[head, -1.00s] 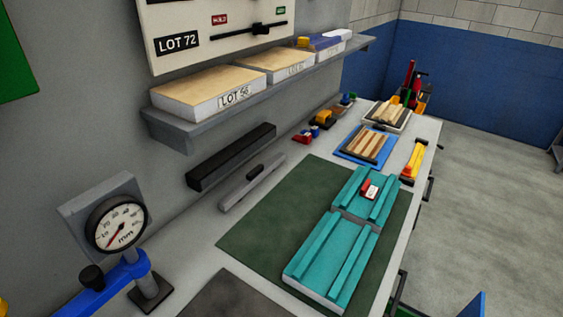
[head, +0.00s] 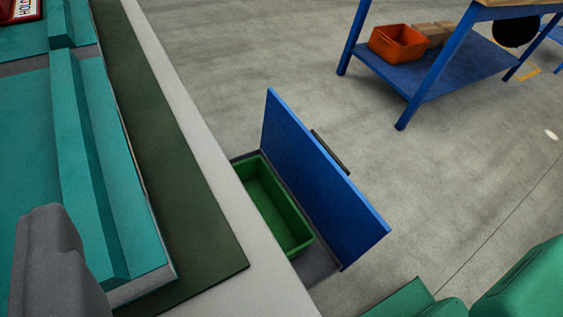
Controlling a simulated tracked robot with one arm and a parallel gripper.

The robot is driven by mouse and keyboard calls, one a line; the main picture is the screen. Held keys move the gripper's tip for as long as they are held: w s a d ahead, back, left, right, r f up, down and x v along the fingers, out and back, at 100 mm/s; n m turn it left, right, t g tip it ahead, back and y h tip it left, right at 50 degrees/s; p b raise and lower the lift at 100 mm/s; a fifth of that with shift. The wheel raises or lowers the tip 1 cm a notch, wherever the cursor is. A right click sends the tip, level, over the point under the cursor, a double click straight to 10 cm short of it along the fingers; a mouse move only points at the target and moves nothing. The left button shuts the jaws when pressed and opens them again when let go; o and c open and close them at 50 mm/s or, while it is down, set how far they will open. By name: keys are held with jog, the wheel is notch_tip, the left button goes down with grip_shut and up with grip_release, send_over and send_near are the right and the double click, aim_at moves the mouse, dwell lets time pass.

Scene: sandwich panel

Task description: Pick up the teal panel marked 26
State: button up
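A teal ribbed panel (head: 35,140) fills the left of the view and runs out of the frame. It lies on a dark green mat (head: 150,150) on the bench. A second teal piece (head: 80,22) shows beyond it at the top left, with a red and white tag (head: 28,10) reading HOLD. I see no number 26 on the visible teal surfaces. One grey part of my gripper (head: 55,265) shows at the lower left, in front of the panel. Its other finger is not visible, so I cannot tell its opening or whether it touches the panel.
The light bench edge (head: 200,160) runs diagonally. Below it, a blue-fronted drawer (head: 315,180) stands open with a green bin (head: 270,200) inside. A blue-framed table (head: 440,75) with an orange bin (head: 398,43) stands at the upper right. Grey floor between is clear.

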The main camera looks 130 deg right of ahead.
notch_tip(320, 180, down, 3)
jog(key=s+g, duration=0.1)
jog(key=s, duration=0.1)
jog(key=b, duration=0.3)
send_near(70, 141)
jog(key=x, duration=0.3)
jog(key=shift+s+d+f, duration=0.1)
jog(key=shift+d+f, duration=0.15)
jog(key=shift+d, duration=0.05)
jog(key=shift+b+x, duration=1.1)
jog(key=shift+x, duration=1.6)
jog(key=shift+r, duration=0.15)
grip_shut()
